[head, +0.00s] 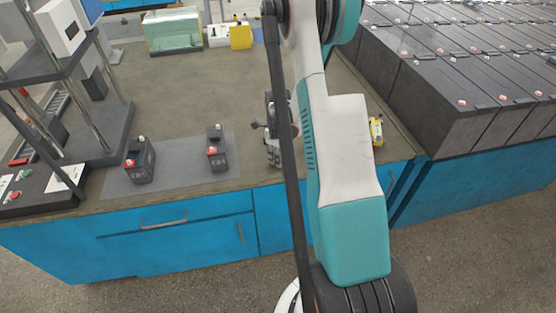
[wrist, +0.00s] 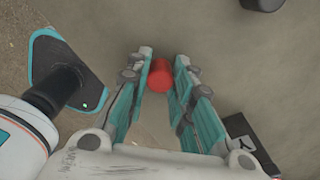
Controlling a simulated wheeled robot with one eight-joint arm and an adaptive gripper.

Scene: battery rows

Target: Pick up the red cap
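The red cap (wrist: 160,75) shows in the wrist view as a small red cylinder over the brown table top. It lies between the two fingers of my gripper (wrist: 163,60), close to their tips. The fingers stand apart on either side of it, with narrow gaps that make contact hard to judge. In the head view my gripper (head: 272,130) is low over the table, partly covered by my arm. I cannot make out the loose red cap in that view.
Two small black batteries (head: 140,160) (head: 217,150) stand on a grey mat (head: 185,166). A metal stand (head: 100,130) is at left, a glass tank (head: 173,30) at the back. A yellow device (head: 376,131) lies right of my arm. Rows of large batteries (head: 450,100) fill the right.

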